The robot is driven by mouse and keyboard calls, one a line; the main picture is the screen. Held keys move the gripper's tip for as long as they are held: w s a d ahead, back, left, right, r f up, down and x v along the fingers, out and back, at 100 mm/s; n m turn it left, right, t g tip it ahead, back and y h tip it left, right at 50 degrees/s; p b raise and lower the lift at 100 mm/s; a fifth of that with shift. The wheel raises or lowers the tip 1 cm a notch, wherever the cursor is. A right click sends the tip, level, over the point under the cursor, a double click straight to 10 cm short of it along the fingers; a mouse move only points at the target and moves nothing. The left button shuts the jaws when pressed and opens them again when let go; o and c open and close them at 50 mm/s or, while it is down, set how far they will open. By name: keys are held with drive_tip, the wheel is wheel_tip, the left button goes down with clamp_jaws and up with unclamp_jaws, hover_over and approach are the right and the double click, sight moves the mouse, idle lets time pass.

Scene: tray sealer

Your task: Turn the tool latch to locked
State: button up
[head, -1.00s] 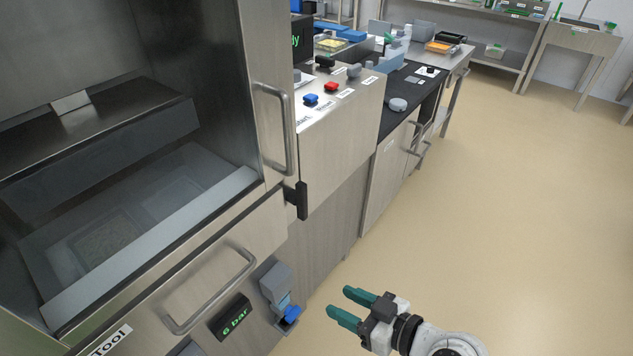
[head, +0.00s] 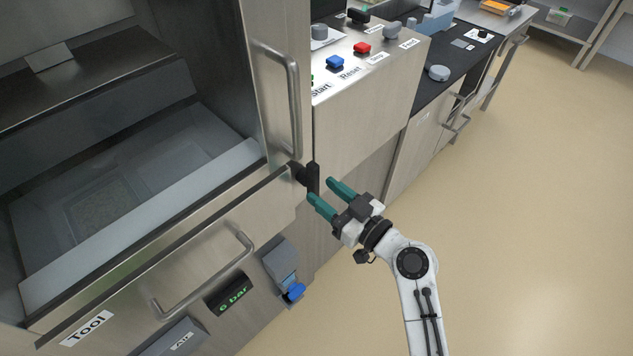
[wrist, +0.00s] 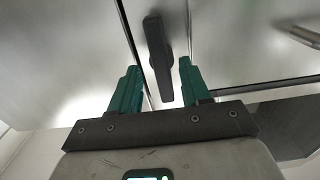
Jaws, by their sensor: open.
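The tool latch (head: 312,178) is a black handle at the front corner of the machine, beside the right end of the tool drawer (head: 190,262). It hangs roughly upright. In the wrist view the black latch (wrist: 158,58) lies ahead of and between the two green fingers. My gripper (head: 327,190) is open, with its fingertips close to the latch in the head view. I cannot tell whether either finger touches it. The gripper also shows in the wrist view (wrist: 157,85), with nothing held in it.
A vertical door handle (head: 293,100) is just above the latch. A drawer handle (head: 215,280), a "6 bar" display (head: 230,294) and a blue-knobbed air valve (head: 294,292) are below left. The control panel with buttons (head: 350,62) is above right. Open floor (head: 540,200) lies to the right.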

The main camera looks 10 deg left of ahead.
sight(317, 188)
drive_tip(key=shift+x, duration=1.7)
drive_tip(key=shift+c, duration=0.5)
drive_tip(key=c, duration=0.7)
